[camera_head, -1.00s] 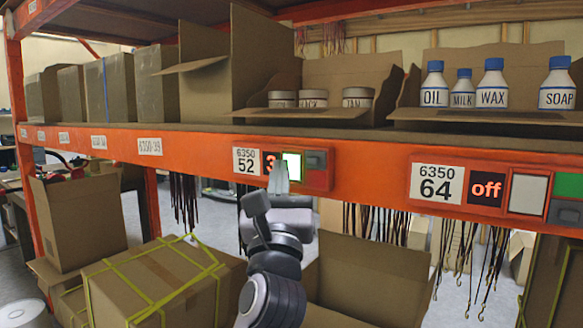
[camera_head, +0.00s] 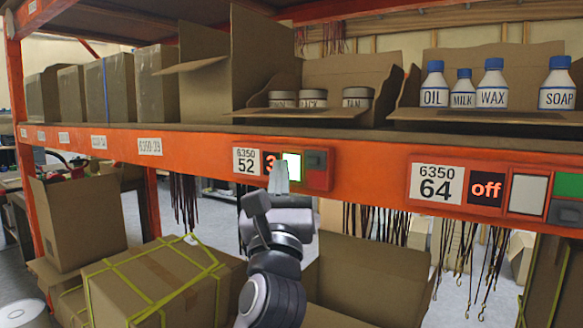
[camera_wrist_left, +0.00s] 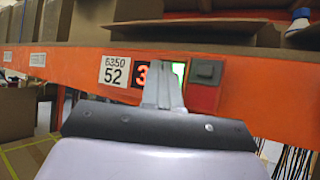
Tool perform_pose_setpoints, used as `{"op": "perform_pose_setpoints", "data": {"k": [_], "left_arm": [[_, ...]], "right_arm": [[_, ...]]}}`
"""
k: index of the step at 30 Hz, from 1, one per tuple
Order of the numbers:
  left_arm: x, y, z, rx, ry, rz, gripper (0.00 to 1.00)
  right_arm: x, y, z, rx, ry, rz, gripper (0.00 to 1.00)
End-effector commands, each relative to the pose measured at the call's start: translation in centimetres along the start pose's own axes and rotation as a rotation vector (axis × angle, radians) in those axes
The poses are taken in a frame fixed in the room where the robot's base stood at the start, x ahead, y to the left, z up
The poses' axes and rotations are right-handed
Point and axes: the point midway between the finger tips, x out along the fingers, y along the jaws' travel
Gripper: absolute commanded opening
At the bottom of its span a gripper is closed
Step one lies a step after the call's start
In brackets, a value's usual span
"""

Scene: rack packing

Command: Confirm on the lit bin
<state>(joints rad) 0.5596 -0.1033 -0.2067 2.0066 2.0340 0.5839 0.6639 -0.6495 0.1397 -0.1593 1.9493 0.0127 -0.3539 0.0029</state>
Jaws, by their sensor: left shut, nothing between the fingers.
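The bin label 6350 52 (camera_head: 246,161) is on the orange shelf beam, with a red display showing 3 (camera_head: 270,164) and a lit white-green button (camera_head: 293,166) to its right. My left gripper (camera_head: 279,170) is shut and empty, its fingertips in front of the display and lit button, partly covering them. In the left wrist view the fingertips (camera_wrist_left: 163,68) overlap the lit button (camera_wrist_left: 178,69). I cannot tell whether they touch it. A dark square button (camera_head: 316,160) sits right of it. The open box above holds several tins (camera_head: 313,98). My right gripper is not in view.
A second bin, 6350 64 (camera_head: 436,184), has a display reading off (camera_head: 486,188) and an unlit button (camera_head: 527,194). Bottles (camera_head: 492,84) stand in a box above it. Below the beam hang dark straps (camera_head: 183,200), and a strapped carton (camera_head: 150,285) stands at lower left.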

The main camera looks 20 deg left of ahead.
Motion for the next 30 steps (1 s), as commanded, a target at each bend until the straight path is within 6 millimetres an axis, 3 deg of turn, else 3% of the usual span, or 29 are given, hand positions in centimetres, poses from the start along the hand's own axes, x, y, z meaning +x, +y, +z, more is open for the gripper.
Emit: {"op": "perform_pose_setpoints", "data": {"k": [30], "left_arm": [[0.72,-0.53,-0.53,0.000,0.000,0.000,0.00]], "right_arm": [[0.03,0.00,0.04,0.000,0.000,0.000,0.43]]}}
